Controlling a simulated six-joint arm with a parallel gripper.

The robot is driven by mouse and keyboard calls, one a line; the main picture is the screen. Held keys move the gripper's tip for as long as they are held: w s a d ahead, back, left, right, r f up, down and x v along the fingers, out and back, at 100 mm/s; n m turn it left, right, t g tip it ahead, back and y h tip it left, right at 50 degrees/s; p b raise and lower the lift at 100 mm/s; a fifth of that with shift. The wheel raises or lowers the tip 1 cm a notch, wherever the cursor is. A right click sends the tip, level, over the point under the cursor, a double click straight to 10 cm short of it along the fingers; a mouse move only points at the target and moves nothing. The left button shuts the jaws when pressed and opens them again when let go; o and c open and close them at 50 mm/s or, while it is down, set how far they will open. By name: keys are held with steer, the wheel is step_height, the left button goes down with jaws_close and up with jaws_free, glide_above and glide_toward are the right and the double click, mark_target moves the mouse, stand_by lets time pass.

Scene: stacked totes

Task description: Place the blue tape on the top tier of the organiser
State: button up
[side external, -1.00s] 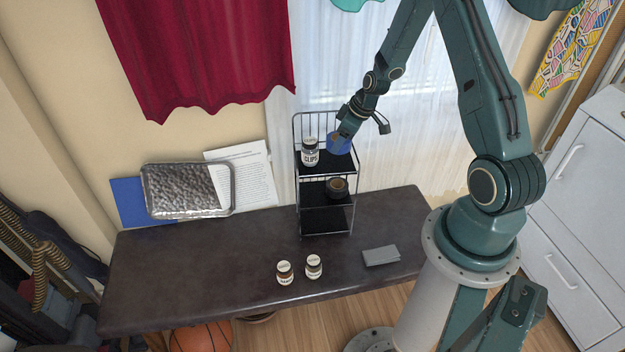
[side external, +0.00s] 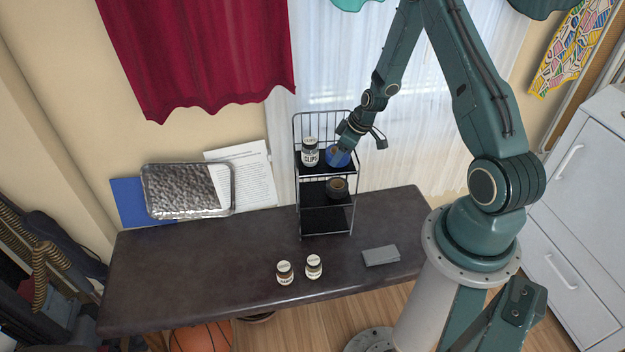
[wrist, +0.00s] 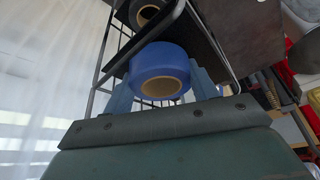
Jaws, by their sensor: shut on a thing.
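The blue tape (side external: 333,158) is a roll with a brown core, at the right part of the organiser's top tier. My gripper (side external: 341,151) is shut on it. In the wrist view the blue tape (wrist: 160,67) sits between my two fingers (wrist: 160,90). The organiser (side external: 325,204) is a black wire rack with three tiers on the table. I cannot tell whether the tape touches the top shelf. Part of the roll is hidden by my gripper.
A clips jar (side external: 310,152) stands left of the tape on the top tier. A dark tape roll (side external: 337,187) sits on the middle tier; the bottom tier is empty.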

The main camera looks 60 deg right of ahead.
steer(key=shift+f, duration=0.1)
steer(key=o, duration=1)
steer(key=v, duration=1.2)
stand_by(0.5)
